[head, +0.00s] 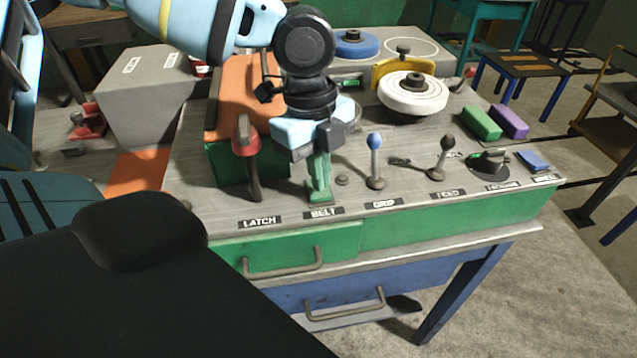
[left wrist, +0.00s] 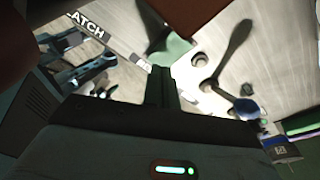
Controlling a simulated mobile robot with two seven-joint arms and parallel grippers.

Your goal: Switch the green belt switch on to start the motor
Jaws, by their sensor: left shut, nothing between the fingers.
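The green belt switch (head: 320,197) is on the grey bench top behind the BELT label (head: 323,212). My left gripper (head: 319,178) points down right over it, with its shut fingers at the switch. They hide part of the switch, and I cannot tell which way it is tipped. In the left wrist view, the shut fingers (left wrist: 163,78) reach up to the green switch (left wrist: 173,50), with nothing seen held between them. Whether they touch it is not clear. My right gripper is not in view.
The red-handled latch lever (head: 248,155) stands close to the left of my gripper. The blue-knobbed grip lever (head: 375,160) stands to the right, with the black-knobbed feed lever (head: 443,157) beyond. A white wheel (head: 412,95) sits behind. A green drawer (head: 285,250) is below.

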